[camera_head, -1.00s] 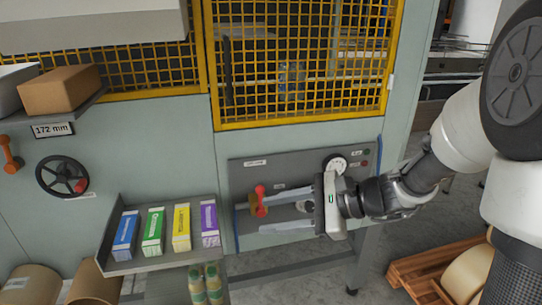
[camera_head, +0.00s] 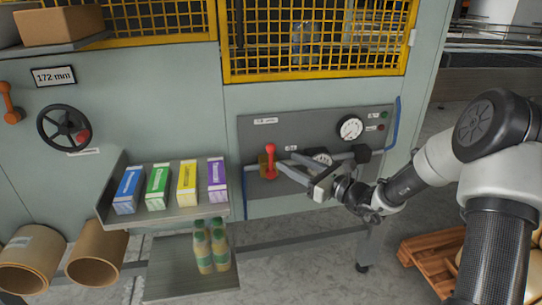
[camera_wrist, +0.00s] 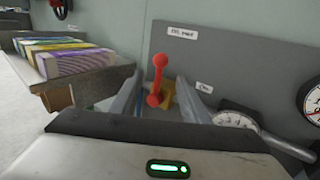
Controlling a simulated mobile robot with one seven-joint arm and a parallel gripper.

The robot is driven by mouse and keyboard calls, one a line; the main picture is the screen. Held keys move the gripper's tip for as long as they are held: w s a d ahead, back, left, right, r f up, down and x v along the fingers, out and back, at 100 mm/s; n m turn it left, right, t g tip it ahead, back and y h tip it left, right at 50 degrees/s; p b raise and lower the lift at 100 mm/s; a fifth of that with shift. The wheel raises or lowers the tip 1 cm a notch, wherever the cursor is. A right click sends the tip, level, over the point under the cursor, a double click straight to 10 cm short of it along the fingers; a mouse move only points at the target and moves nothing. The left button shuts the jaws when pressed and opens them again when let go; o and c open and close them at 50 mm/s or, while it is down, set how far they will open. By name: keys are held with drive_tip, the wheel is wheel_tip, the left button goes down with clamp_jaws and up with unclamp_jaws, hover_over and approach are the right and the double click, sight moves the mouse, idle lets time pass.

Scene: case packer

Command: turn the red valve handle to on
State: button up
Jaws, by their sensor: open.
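The red valve handle (camera_head: 270,160) stands upright on a small brass valve body at the left part of the grey control panel. In the wrist view the handle (camera_wrist: 158,78) shows ahead, with the brass body (camera_wrist: 168,94) behind its lower end. My gripper (camera_head: 284,159) is open, its two fingers reaching left toward the valve. In the wrist view the fingers lie on either side of the handle's lower part, with a gap visible on both sides. I cannot tell whether the tips reach past it in depth.
The grey panel (camera_head: 320,125) also carries a white-faced gauge (camera_head: 350,128) at upper right and another gauge (camera_wrist: 235,120) close to my right finger. A metal shelf (camera_head: 190,213) with several coloured boxes juts out left of the valve. A blue pipe (camera_head: 392,125) runs at the panel's right edge.

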sight(271, 153)
drive_tip(key=b+x, duration=0.1)
drive_tip(key=x, duration=0.8)
clamp_jaws()
